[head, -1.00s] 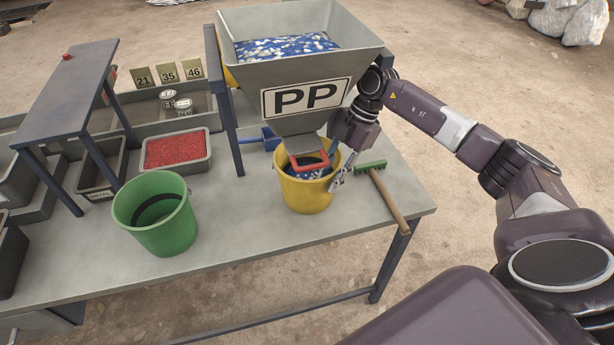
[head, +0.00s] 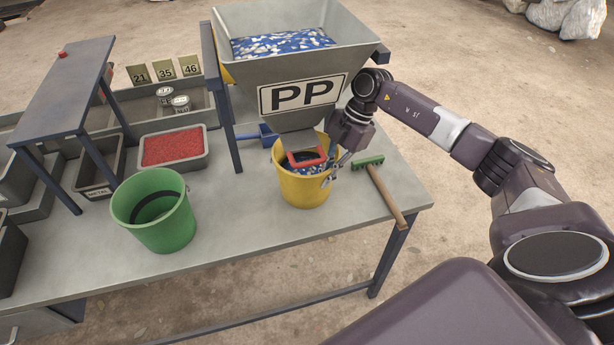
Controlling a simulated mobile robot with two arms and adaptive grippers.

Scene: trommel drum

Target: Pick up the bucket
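A yellow bucket (head: 304,190) stands upright on the table under the outlet of the PP hopper (head: 300,55), with blue and white flakes inside. A green bucket (head: 162,226) stands to its left, with a dark band visible inside. My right gripper (head: 334,174) is at the right rim of the yellow bucket, fingers pointing down. Its fingers are small and partly overlap the rim, so I cannot tell whether they are closed on it. My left gripper is out of view.
A green-headed brush (head: 385,190) with a wooden handle lies right of the yellow bucket. A tray of red granules (head: 173,149) and a dark metal bin (head: 98,176) sit at the left. A red handle (head: 306,158) projects at the hopper outlet. The table front is clear.

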